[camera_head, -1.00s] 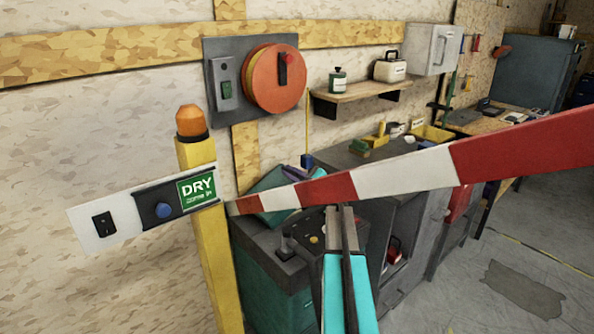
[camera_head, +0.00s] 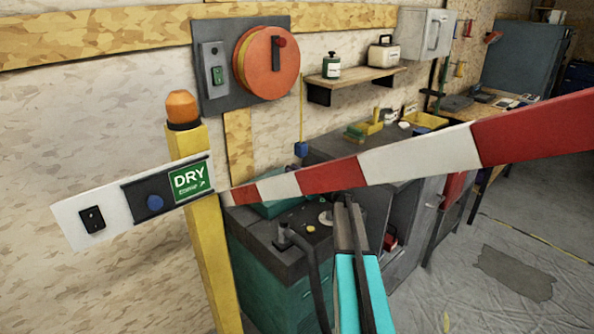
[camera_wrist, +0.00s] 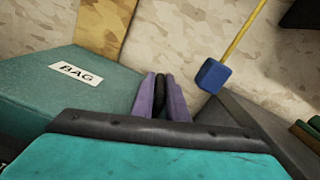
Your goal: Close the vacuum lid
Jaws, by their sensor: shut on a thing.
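The vacuum is a teal cabinet (camera_head: 265,285) with a dark top, in the head view below the striped barrier. Its teal lid (camera_head: 270,208) shows partly behind the barrier and lies low over the back of the top. In the wrist view the teal panel labelled BAG (camera_wrist: 60,88), which looks like this lid, is left of my gripper. My gripper's purple fingers (camera_wrist: 160,93) are shut on a narrow dark piece, apparently the lid's handle. The join is mostly hidden. In the head view the barrier hides the fingertips.
A red and white barrier (camera_head: 420,155) crosses in front of the vacuum from a yellow post (camera_head: 208,245). A dark hose (camera_head: 318,270) curves over the vacuum's front. A blue block (camera_head: 301,149) hangs behind it. A grey workbench (camera_head: 405,190) stands at the right.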

